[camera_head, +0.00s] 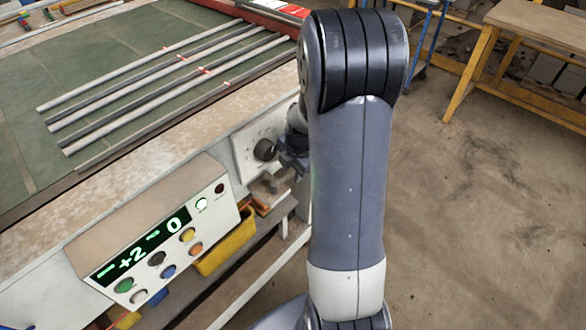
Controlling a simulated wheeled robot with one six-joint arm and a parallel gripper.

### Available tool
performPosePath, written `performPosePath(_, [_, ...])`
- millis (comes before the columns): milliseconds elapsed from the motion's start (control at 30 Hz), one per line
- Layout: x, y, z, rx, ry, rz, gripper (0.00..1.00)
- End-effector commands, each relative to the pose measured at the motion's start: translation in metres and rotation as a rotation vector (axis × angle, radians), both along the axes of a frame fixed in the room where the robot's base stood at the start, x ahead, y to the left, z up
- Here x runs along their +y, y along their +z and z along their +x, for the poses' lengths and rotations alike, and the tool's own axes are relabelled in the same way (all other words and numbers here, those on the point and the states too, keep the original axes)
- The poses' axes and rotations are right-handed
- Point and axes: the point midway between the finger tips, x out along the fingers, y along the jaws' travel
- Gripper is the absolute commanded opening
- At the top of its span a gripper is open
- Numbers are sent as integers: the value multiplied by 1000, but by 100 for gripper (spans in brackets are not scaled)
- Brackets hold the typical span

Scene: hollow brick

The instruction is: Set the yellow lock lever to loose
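I cannot make out a yellow lock lever in the head view; it may be hidden behind my arm. My gripper (289,160) is a dark shape mostly hidden behind my arm's upper link. It is close to a pale plate (243,150) on the side of the bench, just right of a round black knob (265,150) on that plate. I cannot tell whether the gripper touches anything, or whether its fingers are open or shut.
A control box (150,245) with a green-lit display and several coloured buttons is on the bench front. Yellow bins (228,243) sit under the bench. Several grey bars (130,85) lie on the green top (60,70). A wooden table (545,28) stands back right; the right floor is clear.

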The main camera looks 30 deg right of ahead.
Motion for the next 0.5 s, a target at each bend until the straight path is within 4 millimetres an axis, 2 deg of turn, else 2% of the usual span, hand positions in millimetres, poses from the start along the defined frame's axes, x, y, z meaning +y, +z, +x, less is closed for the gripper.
performPosePath(67, [0,0,0,0,0,0,32])
performPosePath(433, [0,0,0,0,0,0,1])
performPosePath(500, [0,0,0,0,0,0,0])
